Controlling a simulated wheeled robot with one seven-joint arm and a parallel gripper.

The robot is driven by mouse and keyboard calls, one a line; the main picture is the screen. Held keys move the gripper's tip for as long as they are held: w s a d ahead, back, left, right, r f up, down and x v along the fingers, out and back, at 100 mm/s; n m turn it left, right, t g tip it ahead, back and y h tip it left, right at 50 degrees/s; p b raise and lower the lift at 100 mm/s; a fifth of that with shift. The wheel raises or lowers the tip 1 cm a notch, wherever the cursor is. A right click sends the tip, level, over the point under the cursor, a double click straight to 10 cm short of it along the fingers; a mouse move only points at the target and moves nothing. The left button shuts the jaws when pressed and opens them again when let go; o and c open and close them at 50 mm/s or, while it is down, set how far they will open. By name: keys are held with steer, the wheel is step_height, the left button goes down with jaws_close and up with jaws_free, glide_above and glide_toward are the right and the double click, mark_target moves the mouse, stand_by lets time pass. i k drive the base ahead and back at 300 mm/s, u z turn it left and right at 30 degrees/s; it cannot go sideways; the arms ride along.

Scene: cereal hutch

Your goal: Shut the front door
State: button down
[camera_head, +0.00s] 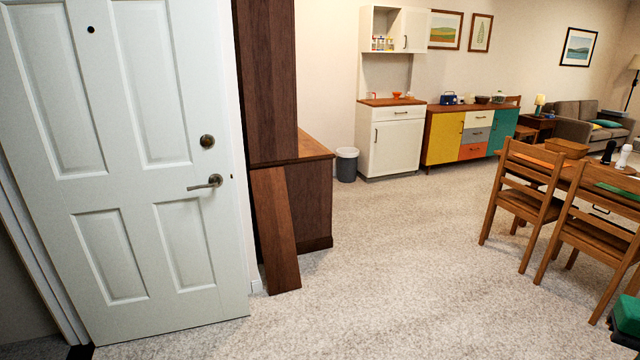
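The front door (122,170) is a pale white panelled door filling the left side of the view. It has a peephole near the top, a round lock (207,141) and a metal lever handle (206,183) near its right edge. The door stands open, swung into the room. The door frame (40,275) and a dark strip of floor show beyond its left edge. My gripper does not show in this view.
A dark wooden cabinet (264,80) with a leaning board (274,230) stands just right of the door. Carpet is clear in the middle. Chairs (527,197) and a table are at right. A green and dark object (626,315), cut off, is at the lower right edge.

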mark_target(110, 109)
steer(key=i, duration=3.2)
steer(key=u, duration=2.05)
